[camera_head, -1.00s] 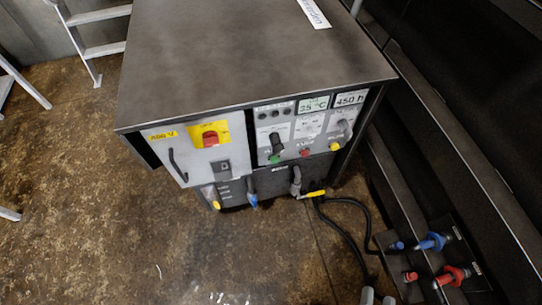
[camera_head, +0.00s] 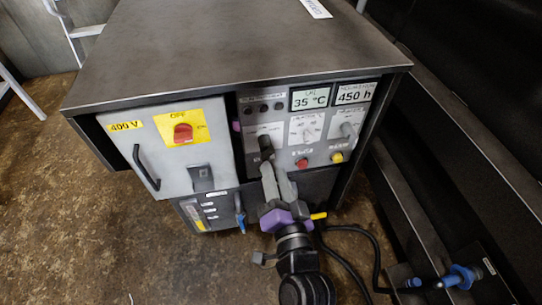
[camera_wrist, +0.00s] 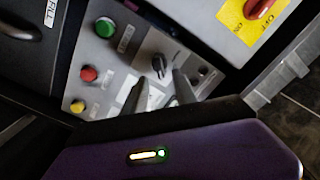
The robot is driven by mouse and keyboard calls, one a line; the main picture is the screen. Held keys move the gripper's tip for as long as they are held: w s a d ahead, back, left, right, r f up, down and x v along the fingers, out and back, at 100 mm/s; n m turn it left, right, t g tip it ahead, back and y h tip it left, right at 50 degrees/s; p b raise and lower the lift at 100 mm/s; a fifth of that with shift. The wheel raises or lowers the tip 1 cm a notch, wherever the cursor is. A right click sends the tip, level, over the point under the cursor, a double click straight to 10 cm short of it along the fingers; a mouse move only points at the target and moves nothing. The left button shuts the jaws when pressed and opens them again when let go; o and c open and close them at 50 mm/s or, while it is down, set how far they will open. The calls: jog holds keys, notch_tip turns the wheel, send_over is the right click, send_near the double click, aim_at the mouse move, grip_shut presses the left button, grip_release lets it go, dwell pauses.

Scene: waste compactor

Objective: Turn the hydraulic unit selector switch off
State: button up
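The hydraulic unit (camera_head: 240,60) is a grey metal cabinet with a control panel on its front. A black selector knob (camera_head: 265,143) stands on the light panel, left of a dial; it also shows in the wrist view (camera_wrist: 158,65). My gripper (camera_head: 268,165) is in front of the panel, with its fingertips close to this knob. In the wrist view its two fingers (camera_wrist: 160,82) are apart, with the knob just beyond the tips. I cannot tell whether they touch it. The green button (camera_wrist: 105,27) shows in the wrist view but is hidden by my gripper in the head view.
A red rotary switch (camera_head: 183,132) on a yellow plate sits on the left door, beside a black handle (camera_head: 146,168). Red (camera_head: 301,163) and yellow (camera_head: 337,157) buttons and a grey knob (camera_head: 347,130) lie right of my gripper. Hoses run on the floor at right.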

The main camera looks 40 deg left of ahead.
aim_at(271, 157)
jog(key=x, duration=0.6)
jog(key=shift+w+a+b, duration=0.25)
jog(key=shift+w+b, duration=0.05)
jog(key=shift+b, duration=0.05)
grip_shut()
